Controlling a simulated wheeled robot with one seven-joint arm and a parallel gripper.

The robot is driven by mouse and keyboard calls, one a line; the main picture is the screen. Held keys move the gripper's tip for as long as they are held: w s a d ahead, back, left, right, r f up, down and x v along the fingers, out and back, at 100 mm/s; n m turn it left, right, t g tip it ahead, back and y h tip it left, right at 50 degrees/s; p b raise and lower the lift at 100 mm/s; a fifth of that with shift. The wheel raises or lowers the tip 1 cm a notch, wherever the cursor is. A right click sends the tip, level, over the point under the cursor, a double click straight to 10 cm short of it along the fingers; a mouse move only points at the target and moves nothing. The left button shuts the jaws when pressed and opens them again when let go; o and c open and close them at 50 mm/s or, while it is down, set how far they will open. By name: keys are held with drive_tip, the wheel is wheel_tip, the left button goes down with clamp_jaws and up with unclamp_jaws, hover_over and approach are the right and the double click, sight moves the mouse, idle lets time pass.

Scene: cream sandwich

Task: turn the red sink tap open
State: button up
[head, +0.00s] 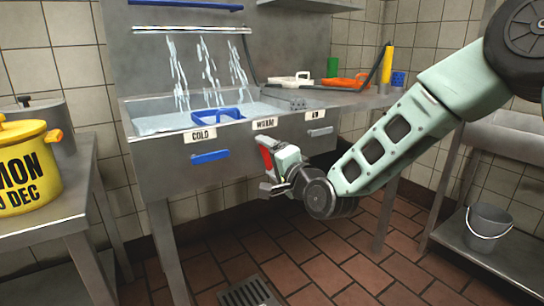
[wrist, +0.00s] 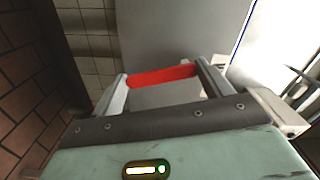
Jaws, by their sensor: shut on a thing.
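The red sink tap (head: 266,156) is on the front of the metal sink, below the label "WARM" (head: 264,124). My gripper (head: 268,168) is at the tap and partly covers it. In the wrist view, the red tap (wrist: 162,76) is a bar that spans between my gripper's two fingers (wrist: 162,84), with a finger at each end. My gripper is shut on it. The metal sink (head: 155,168) holds water, and several streams of water (head: 208,75) fall into it from a pipe above. The tap's mount is hidden.
A blue handle (head: 210,156) sits left under the label "COLD" (head: 201,134). A blue item (head: 218,115) is in the water. A yellow pot (head: 25,165) stands on the left table; a grey bucket (head: 487,228) stands on a low shelf at right. Tiled floor below is open.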

drive_tip(key=shift+s+a+m, duration=0.1)
drive_tip(key=shift+a+m, duration=0.05)
drive_tip(key=shift+m, duration=0.6)
drive_tip(key=shift+s+a+m, duration=0.1)
drive_tip(key=shift+a+m, duration=0.05)
drive_tip(key=shift+m, duration=0.6)
drive_tip(key=shift+f, duration=0.1)
drive_tip(key=o, duration=1.4)
drive_tip(key=shift+s, duration=0.1)
drive_tip(key=shift+p+v, duration=3.5)
drive_tip(key=shift+v, duration=5.15)
